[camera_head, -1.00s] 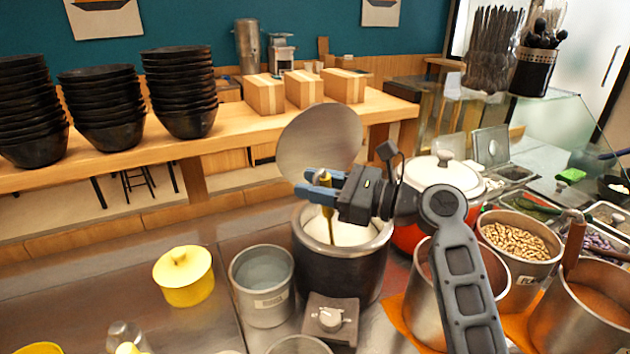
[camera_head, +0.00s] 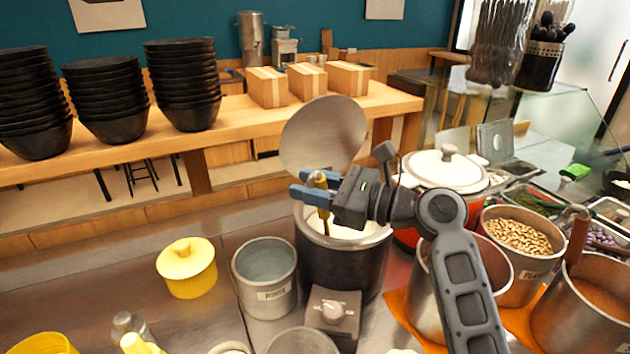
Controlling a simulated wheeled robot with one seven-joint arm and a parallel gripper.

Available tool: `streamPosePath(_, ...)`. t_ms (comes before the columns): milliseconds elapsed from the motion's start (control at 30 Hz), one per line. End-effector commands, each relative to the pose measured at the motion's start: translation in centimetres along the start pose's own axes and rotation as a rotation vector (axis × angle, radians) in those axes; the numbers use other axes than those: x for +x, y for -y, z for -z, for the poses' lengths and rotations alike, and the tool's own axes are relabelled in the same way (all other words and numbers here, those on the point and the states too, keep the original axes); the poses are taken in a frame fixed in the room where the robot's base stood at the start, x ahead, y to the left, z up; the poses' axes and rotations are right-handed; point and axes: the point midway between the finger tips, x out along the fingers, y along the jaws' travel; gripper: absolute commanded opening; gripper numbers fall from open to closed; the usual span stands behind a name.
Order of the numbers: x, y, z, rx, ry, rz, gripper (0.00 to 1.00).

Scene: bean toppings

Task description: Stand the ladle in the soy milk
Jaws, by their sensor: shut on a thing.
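The soy milk (camera_head: 352,236) is the white liquid in a dark round pot (camera_head: 335,268) at the middle of the view. A round metal lid (camera_head: 323,135) stands open behind the pot. My gripper (camera_head: 312,185) is above the pot's left part, its blue fingers pointing left. It is shut on the ladle's yellowish handle (camera_head: 323,213). The handle is close to upright, and its lower part runs down inside the pot's rim toward the soy milk. The ladle's bowl end is hidden, and I cannot tell whether it touches the bottom.
A grey canister (camera_head: 264,278) and a yellow lidded pot (camera_head: 187,268) stand left of the soy milk pot. A control knob box (camera_head: 333,315) sits in front. A red pot with a white lid (camera_head: 446,168) and a peanut container (camera_head: 520,240) are to the right.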

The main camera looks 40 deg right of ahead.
Motion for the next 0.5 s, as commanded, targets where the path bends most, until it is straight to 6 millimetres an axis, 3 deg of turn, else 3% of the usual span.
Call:
streamPosePath(467, 0.12, -0.64, -0.06, -0.002, 0.000, 0.000, 0.00)
streamPosePath(500, 0.12, -0.63, -0.06, -0.002, 0.000, 0.000, 0.33)
